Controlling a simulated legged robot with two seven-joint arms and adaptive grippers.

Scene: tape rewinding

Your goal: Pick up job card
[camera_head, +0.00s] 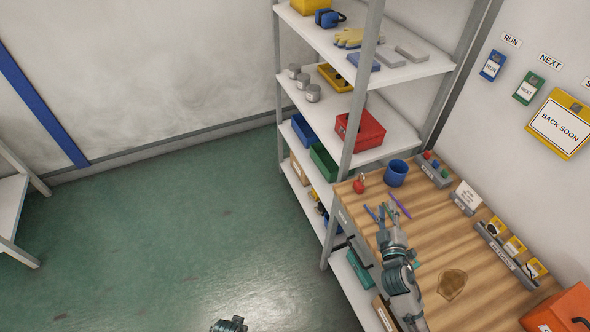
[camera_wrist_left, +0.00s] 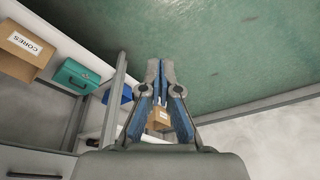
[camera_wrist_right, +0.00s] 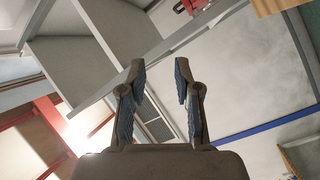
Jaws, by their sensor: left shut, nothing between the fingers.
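Small cards with pictures (camera_head: 514,246) stand in a grey holder (camera_head: 508,256) at the right of the wooden bench. A blue RUN card (camera_head: 492,66) and a green NEXT card (camera_head: 528,90) hang on the wall; I cannot tell which is the job card. My right gripper (camera_head: 376,212) is over the bench, open and empty, left of the cards and apart from them. Its spread fingers also show in the right wrist view (camera_wrist_right: 162,75). My left gripper (camera_wrist_left: 160,68) is shut and empty, away from the cards, pointing towards the floor.
Loaded shelves (camera_head: 395,130) stand behind. The green floor (camera_head: 170,240) is clear.

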